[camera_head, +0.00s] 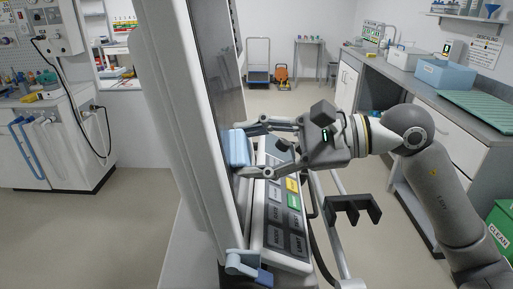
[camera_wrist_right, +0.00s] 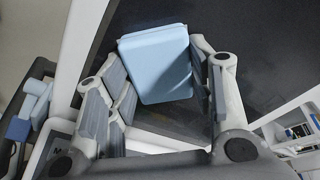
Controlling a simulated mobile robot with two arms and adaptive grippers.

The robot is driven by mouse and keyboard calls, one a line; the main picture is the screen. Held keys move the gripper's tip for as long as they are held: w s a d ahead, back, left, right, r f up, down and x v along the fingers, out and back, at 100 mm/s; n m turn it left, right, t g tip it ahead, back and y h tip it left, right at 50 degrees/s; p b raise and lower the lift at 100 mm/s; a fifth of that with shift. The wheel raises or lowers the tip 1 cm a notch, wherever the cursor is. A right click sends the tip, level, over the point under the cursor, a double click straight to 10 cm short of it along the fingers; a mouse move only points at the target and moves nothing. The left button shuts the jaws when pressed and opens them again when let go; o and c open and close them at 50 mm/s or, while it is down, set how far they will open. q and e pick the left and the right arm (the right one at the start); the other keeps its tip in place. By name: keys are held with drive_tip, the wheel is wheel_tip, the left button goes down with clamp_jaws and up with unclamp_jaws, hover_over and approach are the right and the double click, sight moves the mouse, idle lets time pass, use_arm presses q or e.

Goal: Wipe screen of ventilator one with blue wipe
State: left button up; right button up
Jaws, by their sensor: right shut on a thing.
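The blue wipe (camera_head: 236,148) is a light blue folded pad, and it also shows in the right wrist view (camera_wrist_right: 158,65). My right gripper (camera_head: 250,151) is shut on it, with one finger on each side. The ventilator's dark screen (camera_head: 217,60) stands tall in a white frame, seen at a steep angle. The wipe is at the screen's face, low down near its bottom edge. The dark screen fills the back of the right wrist view (camera_wrist_right: 255,50). Whether the wipe touches the glass I cannot tell. My left gripper is not in view.
A sloped panel of labelled keys (camera_head: 287,215) juts out below the screen, under my right gripper. A pale blue fitting (camera_head: 243,262) sits at its front. A grey rail and dark bracket (camera_head: 353,208) stand to its right. A counter (camera_head: 445,110) runs along the right wall.

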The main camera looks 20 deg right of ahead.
drive_tip(key=shift+s+d+b, duration=0.2)
drive_tip(key=shift+d+b, duration=0.3)
drive_tip(key=shift+b, duration=0.05)
drive_tip(key=b+v, duration=0.1)
drive_tip(key=v, duration=0.1)
drive_tip(key=b+v, duration=0.1)
drive_tip(key=v, duration=0.1)
drive_tip(key=shift+w+d+f, duration=0.1)
drive_tip(key=shift+w+d, duration=0.05)
drive_tip(key=shift+d, duration=0.25)
drive_tip(key=b+v, duration=0.2)
drive_tip(key=v, duration=0.1)
drive_tip(key=shift+w+d+f, duration=0.1)
drive_tip(key=shift+w+f, duration=0.05)
